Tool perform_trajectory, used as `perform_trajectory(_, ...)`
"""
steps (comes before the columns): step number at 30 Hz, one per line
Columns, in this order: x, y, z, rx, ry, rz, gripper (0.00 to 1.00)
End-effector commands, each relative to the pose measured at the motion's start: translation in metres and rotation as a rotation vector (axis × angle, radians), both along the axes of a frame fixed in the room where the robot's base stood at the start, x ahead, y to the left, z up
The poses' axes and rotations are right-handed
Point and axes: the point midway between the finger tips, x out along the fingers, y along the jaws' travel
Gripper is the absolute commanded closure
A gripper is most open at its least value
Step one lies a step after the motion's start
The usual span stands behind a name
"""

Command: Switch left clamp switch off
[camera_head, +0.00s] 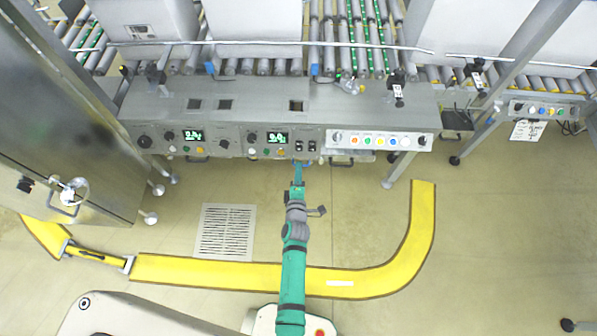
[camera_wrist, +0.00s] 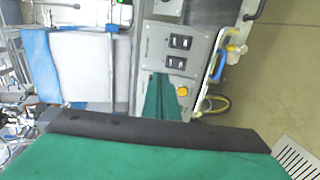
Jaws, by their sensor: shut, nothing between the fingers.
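Two black rocker switches sit side by side on the grey control panel, the left one (camera_head: 299,146) and the right one (camera_head: 312,146). In the wrist view, which is turned sideways, the left switch (camera_wrist: 176,62) is the lower one and the right switch (camera_wrist: 180,42) the upper one. Their labels and on or off positions are too small to read. My green gripper (camera_head: 298,165) is in front of the panel just below the switches. In the wrist view its fingers (camera_wrist: 164,80) are together and empty, with their tips close by the left switch. Contact cannot be told.
A yellow button (camera_wrist: 183,91) is beside the fingers. A lit display (camera_head: 278,138) is left of the switches, and a row of coloured buttons (camera_head: 380,140) is to the right. A blue-and-yellow fitting (camera_wrist: 222,62) lies along the panel edge.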

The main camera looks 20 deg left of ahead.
Motion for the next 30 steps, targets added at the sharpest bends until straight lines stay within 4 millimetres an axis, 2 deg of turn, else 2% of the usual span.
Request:
perform_trajectory(6, -0.012, -0.003, 0.006, 0.000, 0.000, 0.000, 1.00)
perform_trajectory(25, -0.013, -0.004, 0.007, 0.002, 0.001, -0.003, 1.00)
perform_trajectory(28, -0.024, -0.008, 0.006, 0.031, 0.010, -0.016, 1.00)
perform_trajectory(30, -0.039, -0.014, 0.006, 0.080, 0.023, -0.036, 1.00)
